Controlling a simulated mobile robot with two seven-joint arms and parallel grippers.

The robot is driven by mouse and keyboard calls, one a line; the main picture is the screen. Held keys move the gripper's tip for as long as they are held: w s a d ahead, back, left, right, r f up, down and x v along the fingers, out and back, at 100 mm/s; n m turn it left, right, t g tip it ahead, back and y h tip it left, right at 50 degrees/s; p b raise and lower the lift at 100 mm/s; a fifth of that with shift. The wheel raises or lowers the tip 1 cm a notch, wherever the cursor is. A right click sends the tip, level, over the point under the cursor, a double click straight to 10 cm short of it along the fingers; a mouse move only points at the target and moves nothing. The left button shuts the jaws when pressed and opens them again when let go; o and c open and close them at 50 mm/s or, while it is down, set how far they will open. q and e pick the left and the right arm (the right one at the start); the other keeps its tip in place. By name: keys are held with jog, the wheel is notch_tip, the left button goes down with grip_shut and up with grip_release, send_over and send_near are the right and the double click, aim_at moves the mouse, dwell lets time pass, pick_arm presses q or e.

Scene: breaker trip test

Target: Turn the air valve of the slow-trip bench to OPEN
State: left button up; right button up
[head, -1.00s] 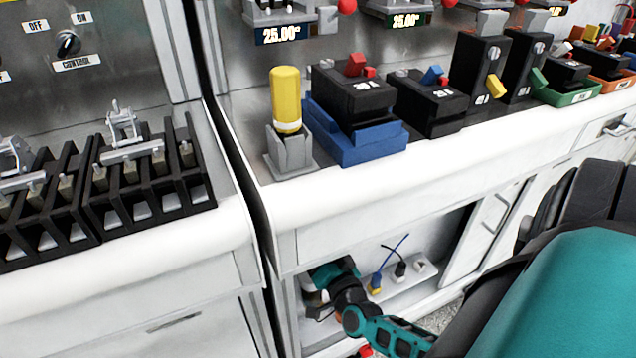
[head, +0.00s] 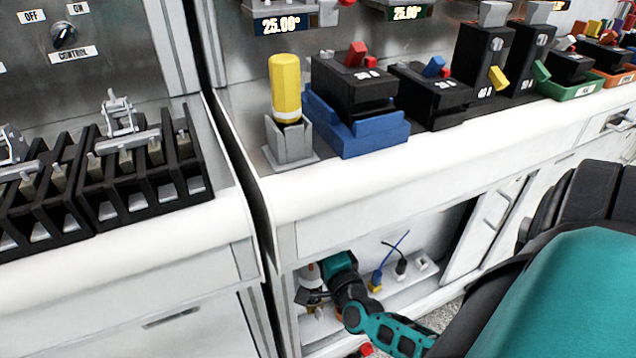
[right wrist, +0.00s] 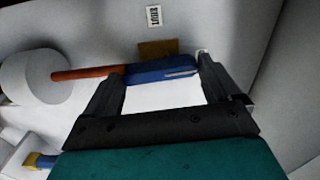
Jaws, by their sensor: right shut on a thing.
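The air valve's lever (right wrist: 155,72), blue with an orange-red length, lies across the right wrist view in front of a brass-coloured fitting (right wrist: 158,48). My right gripper (right wrist: 160,70) is shut on the lever, with its two dark fingers at the blue part. In the head view my right gripper (head: 312,296) is inside the open cabinet under the bench, at its left end. My left gripper is out of view.
A white power strip (head: 400,275) with blue and black plugs lies right of my gripper in the cabinet. A white cylinder (right wrist: 35,78) stands beside the lever. The worktop (head: 300,205) above carries a yellow-capped device (head: 285,92) and several breakers.

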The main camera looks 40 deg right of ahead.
jog(key=shift+m, duration=0.6)
jog(key=o, duration=0.8)
jog(key=shift+c, duration=0.2)
jog(key=p+v, duration=0.1)
jog(key=v, duration=1.2)
jog(key=shift+s, duration=0.1)
